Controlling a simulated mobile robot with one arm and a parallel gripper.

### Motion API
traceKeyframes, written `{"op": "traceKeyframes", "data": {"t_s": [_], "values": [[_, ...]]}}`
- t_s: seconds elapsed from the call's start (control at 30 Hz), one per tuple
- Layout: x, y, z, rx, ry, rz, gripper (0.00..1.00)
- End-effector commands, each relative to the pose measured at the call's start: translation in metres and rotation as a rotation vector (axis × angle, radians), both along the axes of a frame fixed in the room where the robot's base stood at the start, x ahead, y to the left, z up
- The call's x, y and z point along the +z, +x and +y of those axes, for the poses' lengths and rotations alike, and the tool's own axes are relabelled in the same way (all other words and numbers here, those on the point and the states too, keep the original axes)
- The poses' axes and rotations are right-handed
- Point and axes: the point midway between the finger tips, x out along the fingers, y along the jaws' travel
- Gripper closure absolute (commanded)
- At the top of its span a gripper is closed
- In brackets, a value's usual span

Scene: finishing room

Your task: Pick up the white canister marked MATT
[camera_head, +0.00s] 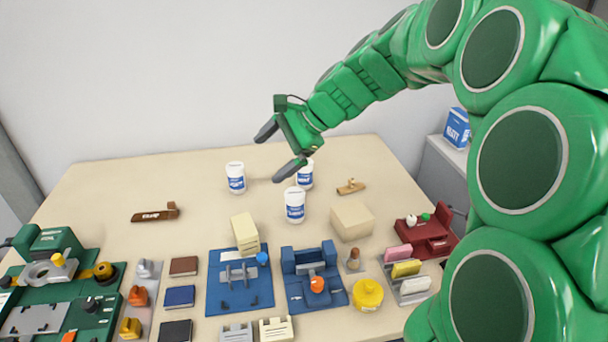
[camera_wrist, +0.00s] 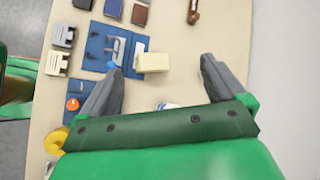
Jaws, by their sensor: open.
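Three white canisters with blue labels stand upright on the table: a left one (camera_head: 236,183), a rear one (camera_head: 306,180) and a front one (camera_head: 295,212). Their lettering is too small to read surely, so I cannot tell which is marked MATT. My gripper (camera_head: 277,150) is open and empty, in the air above the table between the left and rear canisters. One finger partly covers the rear canister. In the wrist view my gripper (camera_wrist: 161,66) shows spread fingers, with a small white and blue piece of a canister (camera_wrist: 166,105) just above the palm edge.
A pale yellow block (camera_head: 245,232) stands on a blue fixture (camera_head: 225,292). A beige block (camera_head: 352,220) lies right of the front canister. A wooden tool (camera_head: 350,187) lies behind it. Fixtures crowd the front edge. A blue box (camera_head: 456,129) stands on a side cabinet.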

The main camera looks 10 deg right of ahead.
Motion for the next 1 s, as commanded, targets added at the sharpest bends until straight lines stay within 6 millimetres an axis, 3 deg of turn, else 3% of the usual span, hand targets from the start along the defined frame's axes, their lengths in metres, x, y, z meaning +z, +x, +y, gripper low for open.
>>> {"op": "traceKeyframes", "data": {"t_s": [0.37,0.6,0.8,1.0], "values": [[-0.006,0.121,-0.043,-0.383,0.270,0.132,0.03],[-0.020,0.190,-0.090,-0.624,0.443,0.223,0.03],[-0.028,0.223,-0.121,-0.751,0.539,0.270,0.03],[-0.036,0.243,-0.142,-0.833,0.603,0.305,0.03]]}}
